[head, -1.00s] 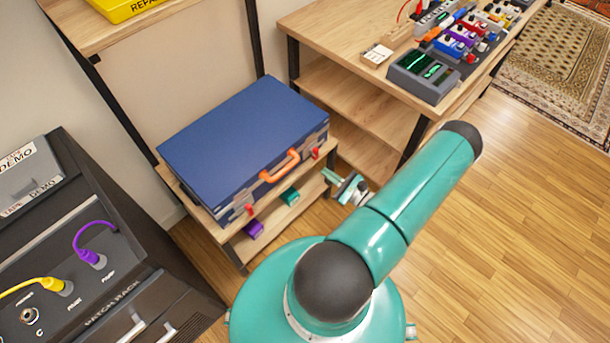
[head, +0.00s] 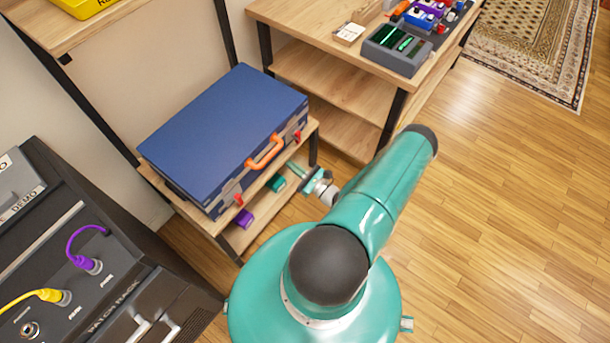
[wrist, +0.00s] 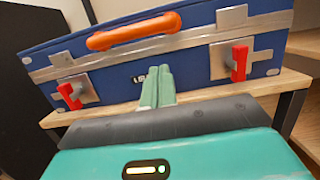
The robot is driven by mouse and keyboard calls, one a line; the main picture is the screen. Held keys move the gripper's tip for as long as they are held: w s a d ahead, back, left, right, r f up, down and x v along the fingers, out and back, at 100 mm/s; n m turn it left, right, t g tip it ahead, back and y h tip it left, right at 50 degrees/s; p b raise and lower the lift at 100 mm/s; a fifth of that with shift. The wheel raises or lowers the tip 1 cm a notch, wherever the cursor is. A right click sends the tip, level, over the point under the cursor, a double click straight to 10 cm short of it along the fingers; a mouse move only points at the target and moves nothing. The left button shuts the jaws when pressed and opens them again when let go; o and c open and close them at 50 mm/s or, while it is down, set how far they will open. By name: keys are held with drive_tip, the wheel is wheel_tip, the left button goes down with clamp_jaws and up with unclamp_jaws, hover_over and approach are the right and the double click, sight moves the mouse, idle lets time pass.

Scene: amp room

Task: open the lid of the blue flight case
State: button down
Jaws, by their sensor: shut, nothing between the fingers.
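The blue flight case (head: 222,135) lies flat on the top of a small wooden shelf stand, its lid shut. In the wrist view the case front (wrist: 190,75) shows an orange handle (wrist: 134,31) and two red latches, one left (wrist: 70,95) and one right (wrist: 239,62). The head view also shows the orange handle (head: 265,152) and the red latches. My gripper (wrist: 157,84) is shut and empty, in front of the case between the two latches, below the handle. In the head view my gripper (head: 298,170) is just off the front of the case. I cannot tell whether it touches the case.
The wooden stand (head: 316,128) has a lower shelf with a purple item (head: 243,218) and a green item (head: 276,183). A black patch rack (head: 120,290) with cables stands at left. A wooden desk (head: 300,35) is behind right. Wood floor at right is clear.

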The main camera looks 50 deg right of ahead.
drive_tip(key=shift+w+r, duration=1.6)
drive_tip(key=shift+r, duration=0.15)
drive_tip(key=shift+r, duration=0.1)
